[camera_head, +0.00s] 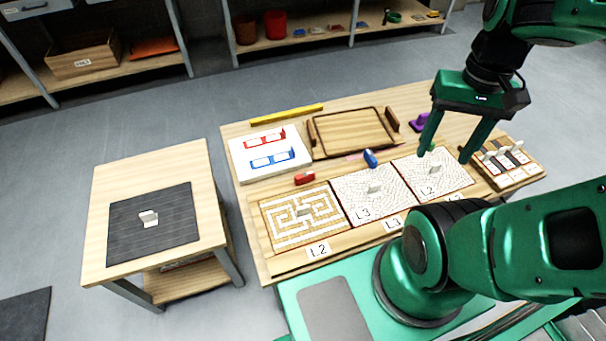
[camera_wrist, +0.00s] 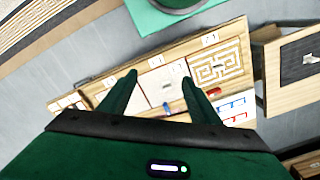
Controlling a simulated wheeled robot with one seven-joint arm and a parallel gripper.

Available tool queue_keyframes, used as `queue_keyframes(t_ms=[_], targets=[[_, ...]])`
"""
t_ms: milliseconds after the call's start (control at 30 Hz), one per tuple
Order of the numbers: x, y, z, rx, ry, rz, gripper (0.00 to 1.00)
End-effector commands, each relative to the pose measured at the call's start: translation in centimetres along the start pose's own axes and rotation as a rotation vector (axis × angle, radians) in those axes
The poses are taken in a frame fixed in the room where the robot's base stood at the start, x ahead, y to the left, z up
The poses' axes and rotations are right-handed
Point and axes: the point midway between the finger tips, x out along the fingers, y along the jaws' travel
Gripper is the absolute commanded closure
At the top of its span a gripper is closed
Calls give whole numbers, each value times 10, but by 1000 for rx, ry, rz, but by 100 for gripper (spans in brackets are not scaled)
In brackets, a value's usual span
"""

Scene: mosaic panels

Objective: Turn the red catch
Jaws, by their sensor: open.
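A small red catch (camera_head: 305,178) sits at the top edge of the left maze panel (camera_head: 275,222), marked L2. In the wrist view the red catch (camera_wrist: 214,92) shows right of my right-hand finger, apart from it. My gripper (camera_head: 442,157) is open and empty above the right-hand panel (camera_head: 455,184), well to the right of the red catch. In the wrist view its two fingers (camera_wrist: 158,76) stand apart with nothing between them held. A blue catch (camera_head: 370,158) is at the middle panel (camera_head: 345,192). A green piece (camera_head: 433,147) is partly hidden near a finger.
A white board (camera_head: 244,172) with red and blue frames, a yellow bar (camera_head: 287,114) and a wooden tray (camera_head: 318,150) lie behind the panels. A slotted block (camera_head: 522,178) stands at right. A side table (camera_head: 100,262) stands left, with floor between.

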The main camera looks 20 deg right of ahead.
Motion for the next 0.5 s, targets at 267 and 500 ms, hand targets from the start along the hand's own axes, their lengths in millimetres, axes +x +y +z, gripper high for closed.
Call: queue_keyframes(t_ms=[267,500], targets=[[11,-22,-53,-77,14,61,25],[48,-75,-118,-209,28,113,25]])
